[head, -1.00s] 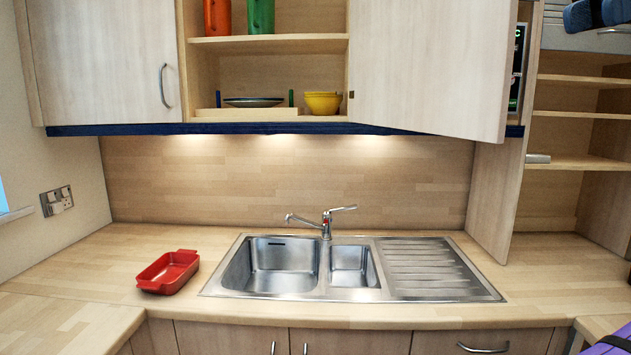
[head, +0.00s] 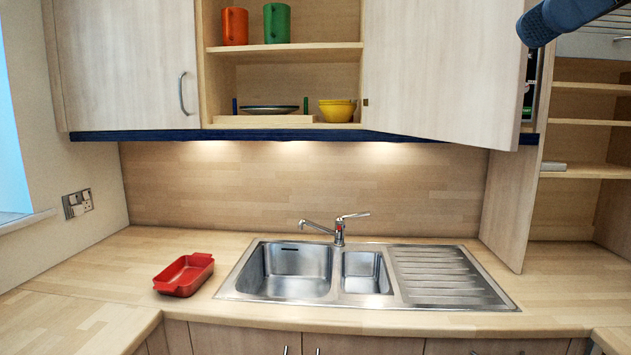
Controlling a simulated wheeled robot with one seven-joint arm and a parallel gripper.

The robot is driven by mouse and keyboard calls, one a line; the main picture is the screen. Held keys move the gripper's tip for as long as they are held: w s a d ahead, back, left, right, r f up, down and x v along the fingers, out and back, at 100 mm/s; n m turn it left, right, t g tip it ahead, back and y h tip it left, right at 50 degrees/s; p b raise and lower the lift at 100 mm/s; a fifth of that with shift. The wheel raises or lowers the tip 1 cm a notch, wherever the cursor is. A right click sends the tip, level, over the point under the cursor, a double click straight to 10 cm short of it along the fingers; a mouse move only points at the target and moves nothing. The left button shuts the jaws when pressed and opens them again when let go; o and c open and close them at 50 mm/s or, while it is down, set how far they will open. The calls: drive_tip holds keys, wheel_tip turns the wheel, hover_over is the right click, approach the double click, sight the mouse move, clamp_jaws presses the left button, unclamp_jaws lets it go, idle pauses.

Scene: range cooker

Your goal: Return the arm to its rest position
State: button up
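Part of my arm (head: 575,18), a dark blue link, juts in at the top right corner, in front of the upper cupboards. The rest of the arm is outside the picture. My gripper is not in view, so I cannot see whether it holds anything.
A wooden worktop (head: 120,285) holds a red dish (head: 184,275) at the left and a steel sink (head: 290,272) with a tap (head: 339,232). An upper cupboard door (head: 440,70) stands open at the right. The open shelf holds an orange mug (head: 235,26), a green mug (head: 277,23) and yellow bowls (head: 337,111).

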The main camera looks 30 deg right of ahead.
drive_tip(key=w+a+f+m+h, duration=0.5)
drive_tip(key=w+a+f, duration=0.2)
drive_tip(key=a+f, duration=0.3)
drive_tip(key=w+d+f+m+h, duration=0.1)
drive_tip(key=w+f+m+h, duration=0.1)
drive_tip(key=f, duration=0.7)
drive_tip(key=w+d+f+m+g+h, duration=0.1)
drive_tip(key=w+f, duration=0.3)
drive_tip(key=f, duration=0.5)
drive_tip(key=shift+f+m+h, duration=0.25)
drive_tip(key=shift+m+h, duration=0.15)
drive_tip(key=shift+m, duration=0.4)
